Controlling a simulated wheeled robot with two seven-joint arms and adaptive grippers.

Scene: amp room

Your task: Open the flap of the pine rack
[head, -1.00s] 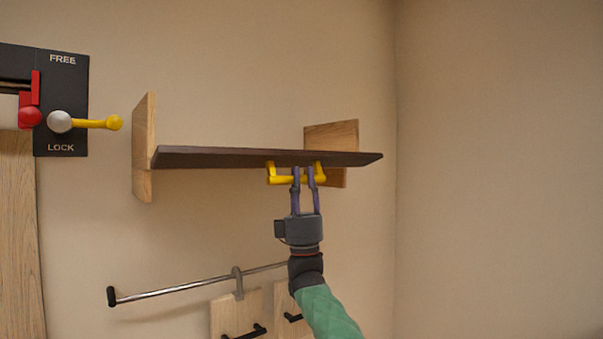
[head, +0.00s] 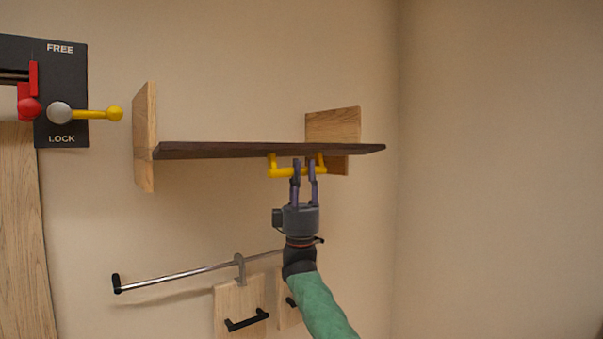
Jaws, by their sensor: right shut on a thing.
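The pine rack is on the wall, with a left pine side panel (head: 144,115) and a right one (head: 333,124). Its dark brown flap (head: 225,150) stands out between them, about level, seen nearly edge-on. A yellow bar handle (head: 280,172) hangs under the flap near its right part. My right gripper (head: 304,168) comes up from below and is shut on the handle's bar, with its fingers upright. The fingers hide part of the bar. The inside of the rack above the flap looks empty. My left gripper is not in view.
At left is a dark FREE/LOCK plate (head: 62,92) with a yellow-knobbed lever (head: 95,114) and a red latch (head: 29,105). Below the rack, a metal rail (head: 180,276) carries wooden boards (head: 238,305) with black handles. The wall at right is bare.

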